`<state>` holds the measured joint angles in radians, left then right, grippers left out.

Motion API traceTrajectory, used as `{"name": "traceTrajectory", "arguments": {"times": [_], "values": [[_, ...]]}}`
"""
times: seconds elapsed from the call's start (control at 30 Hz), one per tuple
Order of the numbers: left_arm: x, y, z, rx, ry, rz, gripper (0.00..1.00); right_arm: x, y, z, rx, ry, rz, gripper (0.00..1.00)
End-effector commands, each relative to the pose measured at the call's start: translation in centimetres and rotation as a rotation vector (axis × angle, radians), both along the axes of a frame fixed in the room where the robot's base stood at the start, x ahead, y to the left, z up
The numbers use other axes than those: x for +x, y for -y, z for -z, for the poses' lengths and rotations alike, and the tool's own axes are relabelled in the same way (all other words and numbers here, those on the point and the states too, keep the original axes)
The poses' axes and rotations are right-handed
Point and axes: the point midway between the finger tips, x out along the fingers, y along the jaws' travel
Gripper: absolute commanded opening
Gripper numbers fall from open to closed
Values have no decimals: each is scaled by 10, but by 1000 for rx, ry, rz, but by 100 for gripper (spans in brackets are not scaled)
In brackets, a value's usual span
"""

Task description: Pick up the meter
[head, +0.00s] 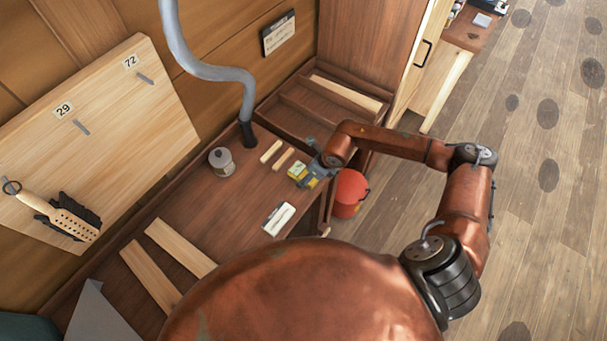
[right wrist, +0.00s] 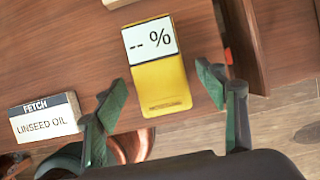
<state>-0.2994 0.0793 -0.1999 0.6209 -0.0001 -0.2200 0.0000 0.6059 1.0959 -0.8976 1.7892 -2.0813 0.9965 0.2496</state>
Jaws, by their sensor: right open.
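The meter (right wrist: 167,88) is a yellow box with a white display reading "-- %". It lies on the brown bench top (head: 240,190), near its right edge, and shows small in the head view (head: 296,169). My right gripper (right wrist: 160,84) is open, with one green fingertip on each side of the meter's lower half in the right wrist view. Gaps show between the fingertips and the meter; I cannot tell how far above the bench the fingertips are. In the head view the right gripper (head: 311,176) partly covers the meter. My left gripper is not in view.
A "FETCH LINSEED OIL" card (right wrist: 45,118) lies left of the gripper. A grey hose (head: 215,73) comes down behind. A red bucket (head: 350,190) is beside the bench.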

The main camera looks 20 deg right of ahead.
Motion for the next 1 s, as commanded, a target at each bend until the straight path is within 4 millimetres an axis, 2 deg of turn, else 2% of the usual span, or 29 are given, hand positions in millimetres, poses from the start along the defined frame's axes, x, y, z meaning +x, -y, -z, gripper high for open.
{"name": "traceTrajectory", "arguments": {"times": [0.23,0.9,1.0], "values": [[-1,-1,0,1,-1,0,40,0,-1,2,1,0,0,65],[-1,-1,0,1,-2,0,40,0,-1,2,1,0,0,19],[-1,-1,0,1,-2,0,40,1,-1,1,2,1,0,16]]}}
